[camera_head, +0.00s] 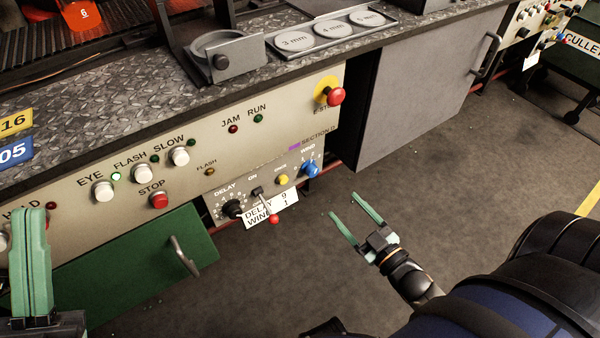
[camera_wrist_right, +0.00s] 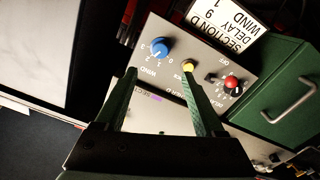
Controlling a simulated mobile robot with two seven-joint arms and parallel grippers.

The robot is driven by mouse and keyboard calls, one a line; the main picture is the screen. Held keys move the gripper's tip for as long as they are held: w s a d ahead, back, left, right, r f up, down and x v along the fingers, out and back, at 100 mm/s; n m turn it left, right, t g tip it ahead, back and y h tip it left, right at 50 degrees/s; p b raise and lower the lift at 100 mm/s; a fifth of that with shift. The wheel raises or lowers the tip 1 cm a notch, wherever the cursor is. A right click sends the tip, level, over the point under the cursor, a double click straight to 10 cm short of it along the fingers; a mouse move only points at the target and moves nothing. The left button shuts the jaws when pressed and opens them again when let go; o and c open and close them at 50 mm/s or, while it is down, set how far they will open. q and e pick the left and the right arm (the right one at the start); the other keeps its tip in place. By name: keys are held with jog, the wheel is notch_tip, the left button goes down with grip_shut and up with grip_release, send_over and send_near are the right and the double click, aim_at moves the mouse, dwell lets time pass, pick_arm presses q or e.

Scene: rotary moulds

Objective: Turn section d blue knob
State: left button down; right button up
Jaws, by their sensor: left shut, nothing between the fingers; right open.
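The blue knob (camera_head: 311,168) sits at the right end of the small Section D panel, by the WIND scale. In the right wrist view the blue knob (camera_wrist_right: 161,48) appears beyond the fingertips, with the panel seen upside down. My right gripper (camera_head: 344,204) is open and empty, below and right of the knob in the head view, apart from it. Its green fingers (camera_wrist_right: 158,69) show spread in the wrist view. My left gripper (camera_head: 31,211) is shut and empty at the far left, pointing up, away from the knob.
Beside the knob are a yellow button (camera_head: 282,180), a red-tipped lever (camera_head: 273,218) and a black DELAY knob (camera_head: 233,209). A label card reads DELAY 9, WIND 1. A red emergency stop (camera_head: 336,97) is above. A green drawer (camera_head: 130,262) is lower left. Open floor lies below.

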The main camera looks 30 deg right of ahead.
aim_at(315, 173)
jog(key=w+b, duration=0.1)
jog(key=w, duration=0.3)
jog(key=w+b, duration=0.1)
jog(key=w, duration=0.3)
jog(key=w+a+b, duration=0.1)
jog(key=w, duration=0.4)
pick_arm(q)
jog(key=shift+s+d+f+m+h, duration=0.15)
jog(key=shift+s+f+m+h, duration=0.15)
jog(key=shift+s+f+h, duration=0.45)
jog(key=shift+w+f, duration=0.1)
jog(key=shift+w, duration=0.05)
pick_arm(e)
grip_shut()
